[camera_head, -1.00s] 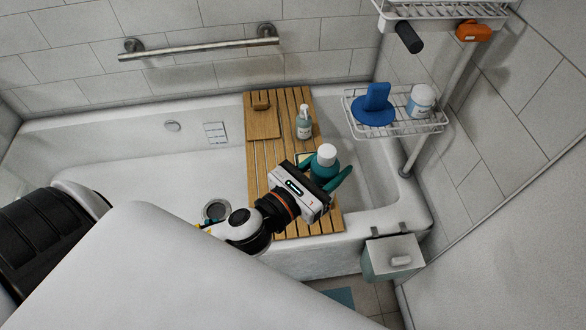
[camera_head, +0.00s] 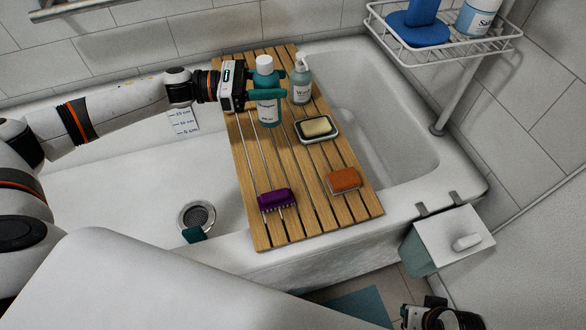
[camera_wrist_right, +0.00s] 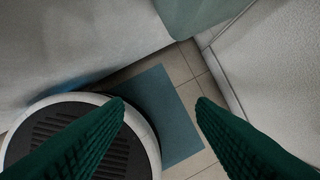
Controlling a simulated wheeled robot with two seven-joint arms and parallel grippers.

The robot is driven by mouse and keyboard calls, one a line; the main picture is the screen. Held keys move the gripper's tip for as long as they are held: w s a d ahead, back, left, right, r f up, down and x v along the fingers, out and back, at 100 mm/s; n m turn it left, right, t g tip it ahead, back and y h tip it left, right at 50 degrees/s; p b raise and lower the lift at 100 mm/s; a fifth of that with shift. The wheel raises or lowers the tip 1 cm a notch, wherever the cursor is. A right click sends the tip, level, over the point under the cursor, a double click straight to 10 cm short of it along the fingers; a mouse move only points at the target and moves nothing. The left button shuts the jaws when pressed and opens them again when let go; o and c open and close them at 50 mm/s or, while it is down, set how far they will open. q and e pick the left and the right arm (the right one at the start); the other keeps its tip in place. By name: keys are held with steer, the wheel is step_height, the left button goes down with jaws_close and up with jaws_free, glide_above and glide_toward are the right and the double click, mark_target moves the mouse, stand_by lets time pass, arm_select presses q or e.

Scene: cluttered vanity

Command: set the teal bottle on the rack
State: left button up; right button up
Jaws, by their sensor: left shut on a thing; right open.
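The teal bottle (camera_head: 267,113) with a white cap is upright at the back half of the slatted wooden rack (camera_head: 298,219) that lies across the bathtub. My left gripper (camera_head: 275,84) comes in from the left and is shut around the bottle's upper body, below the cap. The bottle's base appears over the slats; I cannot tell whether it touches them. My right gripper is open and empty; its two green fingers show in the right wrist view (camera_wrist_right: 159,101), low above the floor.
A pump bottle (camera_head: 301,83) stands just right of the teal bottle. A soap dish (camera_head: 317,140), an orange sponge (camera_head: 343,180) and a purple brush (camera_head: 276,199) lie on the rack. A wire shelf (camera_head: 446,55) stands at right. A lidded bin (camera_head: 432,246) hangs on the tub's edge.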

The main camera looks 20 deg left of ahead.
arm_select(q)
steer(key=a, duration=0.3)
steer(key=shift+w+a+f+b, duration=0.2)
steer(key=shift+w+f+b, duration=0.1)
step_height(320, 180, down, 9)
steer(key=b, duration=0.1)
steer(key=shift+s, duration=0.15)
arm_select(e)
steer(key=r, duration=0.1)
steer(key=s+r, duration=0.1)
steer(key=r, duration=0.1)
steer(key=shift+s+a+r, duration=0.25)
steer(key=shift+a, duration=0.15)
arm_select(q)
steer(key=shift+f+b, duration=0.15)
steer(key=shift+b, duration=0.15)
steer(key=shift+f, duration=0.15)
steer(key=o, duration=1.1)
steer(key=shift+o, duration=0.2)
arm_select(e)
steer(key=shift+w+f+t, duration=0.15)
steer(key=shift+t, duration=0.15)
